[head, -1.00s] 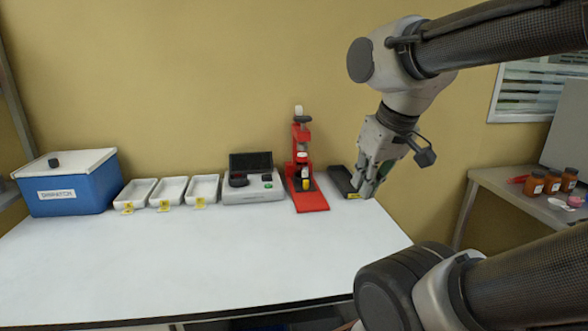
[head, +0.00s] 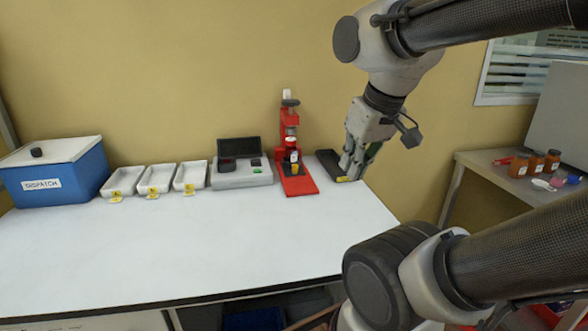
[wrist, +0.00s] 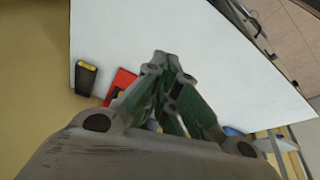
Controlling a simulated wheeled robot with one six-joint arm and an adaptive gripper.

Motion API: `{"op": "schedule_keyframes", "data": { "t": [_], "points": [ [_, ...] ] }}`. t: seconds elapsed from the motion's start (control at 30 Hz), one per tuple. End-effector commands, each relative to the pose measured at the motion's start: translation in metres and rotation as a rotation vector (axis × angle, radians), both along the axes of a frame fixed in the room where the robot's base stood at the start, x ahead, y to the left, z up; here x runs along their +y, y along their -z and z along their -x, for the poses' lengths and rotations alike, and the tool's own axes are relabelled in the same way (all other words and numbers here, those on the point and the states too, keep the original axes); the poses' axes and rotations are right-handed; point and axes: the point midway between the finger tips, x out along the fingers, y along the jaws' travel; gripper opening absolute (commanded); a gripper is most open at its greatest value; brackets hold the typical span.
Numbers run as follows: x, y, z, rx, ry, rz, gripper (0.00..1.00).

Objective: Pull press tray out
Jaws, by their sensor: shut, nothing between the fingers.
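The red press (head: 289,122) stands upright at the back of the white table, with its flat red tray (head: 298,186) reaching toward the front. My gripper (head: 350,174) is shut and empty, right of the press and beside the front end of a black tray. In the wrist view my gripper (wrist: 167,58) points out over the white table, and part of the red tray (wrist: 122,82) shows left of the fingers. The rest of the press is hidden behind the fingers there.
A grey device (head: 240,178), white trays (head: 158,178) and a blue dispatch box (head: 60,180) stand to the left. The table (head: 200,245) is clear in front. A side bench (head: 478,165) holds brown jars.

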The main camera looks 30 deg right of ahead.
Motion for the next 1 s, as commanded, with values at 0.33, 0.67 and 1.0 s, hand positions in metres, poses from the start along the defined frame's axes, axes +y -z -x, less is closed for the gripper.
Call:
{"op": "schedule_keyframes", "data": {
  "t": [0.33, 0.67, 1.0],
  "points": [
    [0.000, 0.000, 0.000, 0.000, 0.000, 0.000, 0.00],
    [-0.004, 0.013, -0.003, 0.063, 0.018, -0.001, 0.40],
    [-0.020, 0.048, -0.070, 0.278, 0.077, -0.015, 0.41]
  ]
}}
